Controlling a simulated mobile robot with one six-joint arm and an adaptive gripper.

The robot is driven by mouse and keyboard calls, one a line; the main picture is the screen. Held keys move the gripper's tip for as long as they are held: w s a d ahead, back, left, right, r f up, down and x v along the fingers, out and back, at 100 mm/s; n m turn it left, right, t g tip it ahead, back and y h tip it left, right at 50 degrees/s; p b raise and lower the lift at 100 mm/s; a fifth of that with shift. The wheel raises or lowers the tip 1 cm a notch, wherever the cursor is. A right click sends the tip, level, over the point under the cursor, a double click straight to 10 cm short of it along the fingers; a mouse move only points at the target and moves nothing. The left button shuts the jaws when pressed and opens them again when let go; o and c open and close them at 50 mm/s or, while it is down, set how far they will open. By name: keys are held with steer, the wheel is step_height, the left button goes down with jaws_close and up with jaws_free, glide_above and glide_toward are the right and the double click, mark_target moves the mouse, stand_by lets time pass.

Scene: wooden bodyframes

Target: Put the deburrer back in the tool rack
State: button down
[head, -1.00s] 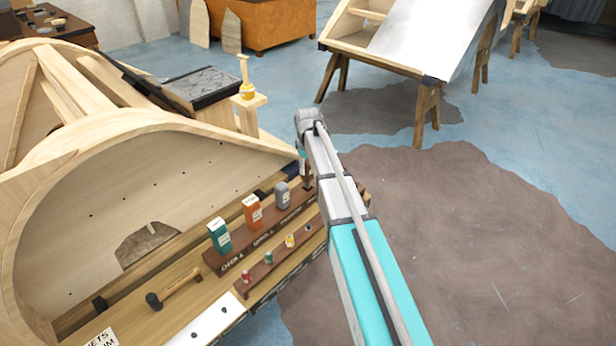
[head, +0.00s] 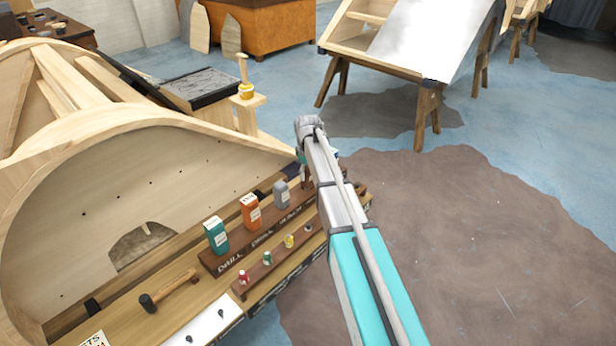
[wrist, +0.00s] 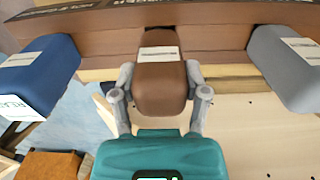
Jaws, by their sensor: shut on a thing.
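In the wrist view my gripper (wrist: 160,85) has its two grey fingers closed on the sides of a brown block-shaped tool, apparently the deburrer (wrist: 161,97). A pale label on it is too small to read. The tool's far end meets the brown tool rack (wrist: 215,42) in the picture; I cannot tell whether it is fully seated. A blue tool (wrist: 40,75) is to its left and a grey tool (wrist: 285,65) to its right. In the head view my arm hides the held tool and much of the rack's (head: 238,259) far end.
Teal (head: 216,236) and orange (head: 250,212) tools stand in the rack. Small coloured pieces stand in a lower strip (head: 262,275). A mallet (head: 170,289) lies on the bench to the left. A curved wooden frame (head: 130,190) rises behind. Open floor is to the right.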

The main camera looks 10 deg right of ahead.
steer(key=shift+f+b, duration=0.3)
steer(key=shift+c, duration=0.4)
jaws_free()
steer(key=shift+r, duration=0.2)
step_height(320, 180, up, 12)
steer(key=p, duration=1.2)
steer(key=shift+r+p, duration=0.15)
steer(key=shift+p, duration=0.2)
steer(key=shift+s, duration=0.1)
stand_by(0.4)
steer(key=s+m, duration=0.7)
steer(key=s, duration=2.2)
